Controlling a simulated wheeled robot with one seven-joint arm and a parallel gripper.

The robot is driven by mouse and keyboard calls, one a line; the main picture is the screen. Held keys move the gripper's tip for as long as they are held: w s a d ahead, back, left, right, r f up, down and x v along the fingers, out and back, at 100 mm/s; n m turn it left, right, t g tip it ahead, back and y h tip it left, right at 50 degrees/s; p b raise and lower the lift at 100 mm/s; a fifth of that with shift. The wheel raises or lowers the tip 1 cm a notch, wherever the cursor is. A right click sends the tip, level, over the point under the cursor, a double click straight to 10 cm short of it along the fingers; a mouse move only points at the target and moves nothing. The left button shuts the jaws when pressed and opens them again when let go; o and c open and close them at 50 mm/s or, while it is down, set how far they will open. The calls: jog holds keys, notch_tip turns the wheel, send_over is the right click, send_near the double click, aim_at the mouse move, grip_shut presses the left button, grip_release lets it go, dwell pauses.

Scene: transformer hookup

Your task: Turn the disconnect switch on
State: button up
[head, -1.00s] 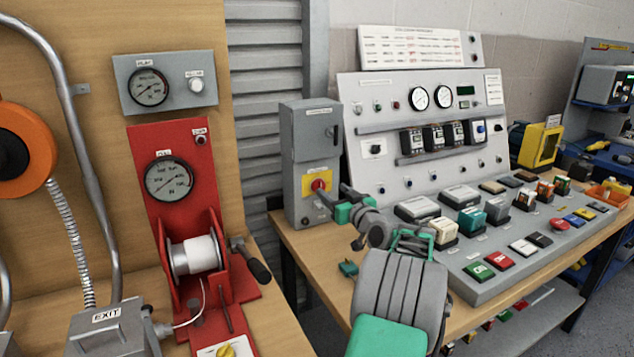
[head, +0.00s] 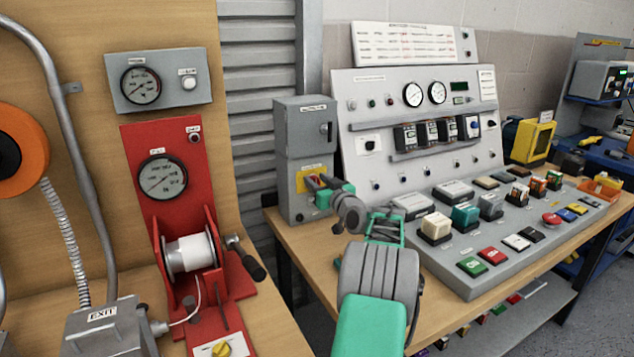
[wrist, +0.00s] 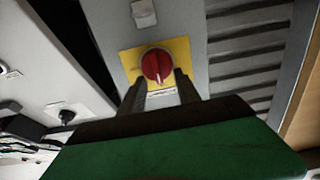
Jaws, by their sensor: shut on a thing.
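The disconnect switch is a grey box (head: 302,140) standing upright on the wooden bench, with a yellow plate (wrist: 127,60) and a red rotary knob (wrist: 156,66) on its lower front. In the wrist view the knob sits between the tips of my gripper's two dark fingers (wrist: 160,84), one on each side. My gripper (head: 316,182) is shut on the red knob. In the head view the fingers and wrist cover most of the knob. A pale mark on the knob's face points roughly down in the wrist view; its exact setting cannot be told.
A sloped control panel (head: 365,100) with gauges stands just right of the box, its desk of colored blocks (head: 470,285) in front. A red winch stand (head: 160,140) is at the left. Grey shutter slats (head: 258,90) are behind the box.

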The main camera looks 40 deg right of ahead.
grip_shut()
jog(key=shift+m, duration=0.3)
jog(key=m, duration=0.3)
jog(key=shift+s+d+m, duration=0.15)
jog(key=shift+d+m, duration=0.15)
jog(key=shift+d, duration=0.05)
jog(key=m, duration=0.3)
jog(key=shift+d+f+m, duration=0.15)
jog(key=shift+d+m, duration=0.15)
jog(key=shift+s+d+f+m+p, duration=0.1)
jog(key=shift+f+m+p, duration=0.15)
jog(key=shift+m+p, duration=0.95)
jog(key=shift+d+f+m+p, duration=0.15)
jog(key=shift+f+m, duration=0.15)
jog(key=shift+m, duration=1.85)
jog(key=shift+s+d+f+m+p, duration=0.1)
jog(key=shift+f+m+p, duration=0.15)
jog(key=shift+m+p, duration=0.95)
jog(key=shift+m+b, duration=0.45)
jog(key=shift+m, duration=0.1)
